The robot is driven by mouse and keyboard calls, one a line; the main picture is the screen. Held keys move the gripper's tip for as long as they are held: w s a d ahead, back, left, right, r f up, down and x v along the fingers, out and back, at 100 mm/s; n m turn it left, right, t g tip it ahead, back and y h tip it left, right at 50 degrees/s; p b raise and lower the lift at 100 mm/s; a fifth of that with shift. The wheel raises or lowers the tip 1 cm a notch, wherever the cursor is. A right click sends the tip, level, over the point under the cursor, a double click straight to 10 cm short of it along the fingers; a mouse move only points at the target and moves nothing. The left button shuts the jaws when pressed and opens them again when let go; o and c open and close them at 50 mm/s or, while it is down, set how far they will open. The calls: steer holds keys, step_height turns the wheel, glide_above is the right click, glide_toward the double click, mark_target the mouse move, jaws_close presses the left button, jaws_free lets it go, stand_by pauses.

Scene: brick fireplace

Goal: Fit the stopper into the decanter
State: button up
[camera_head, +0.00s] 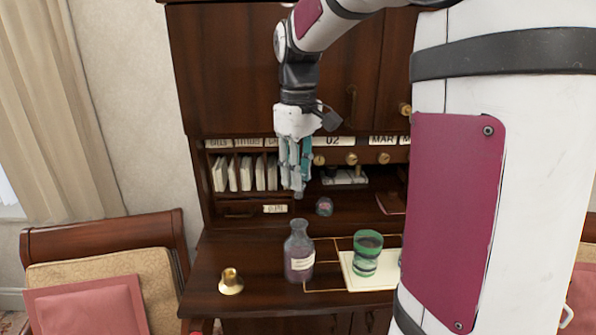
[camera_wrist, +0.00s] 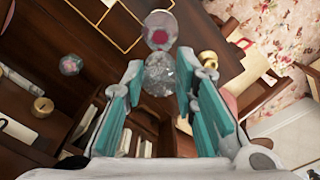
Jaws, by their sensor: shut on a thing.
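The decanter (camera_head: 299,255) is a clear glass bottle with a pale label and purplish contents, upright on the dark wooden desk. In the wrist view its round top (camera_wrist: 158,18) shows just beyond the fingertips. My gripper (camera_head: 297,178) points down above the decanter, with teal finger pads. In the wrist view my gripper (camera_wrist: 158,85) is shut on the faceted clear glass stopper (camera_wrist: 158,74). The stopper's lower end (camera_head: 298,193) shows below the fingers in the head view, apart from the decanter's mouth by a small gap.
A brass candlestick (camera_head: 231,284) stands left of the decanter. A green glass (camera_head: 367,254) stands on a cream sheet (camera_head: 372,283) to the right. A small round paperweight (camera_head: 324,206) sits behind. Pigeonholes with envelopes (camera_head: 246,174) line the back.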

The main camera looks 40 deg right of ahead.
mark_target(299, 197)
steer(key=shift+s, duration=0.1)
steer(key=shift+f, duration=2.9)
steer(key=shift+p, duration=0.65)
steer(key=shift+f, duration=1.75)
stand_by(0.4)
steer(key=o, duration=1.1)
steer(key=shift+c, duration=0.2)
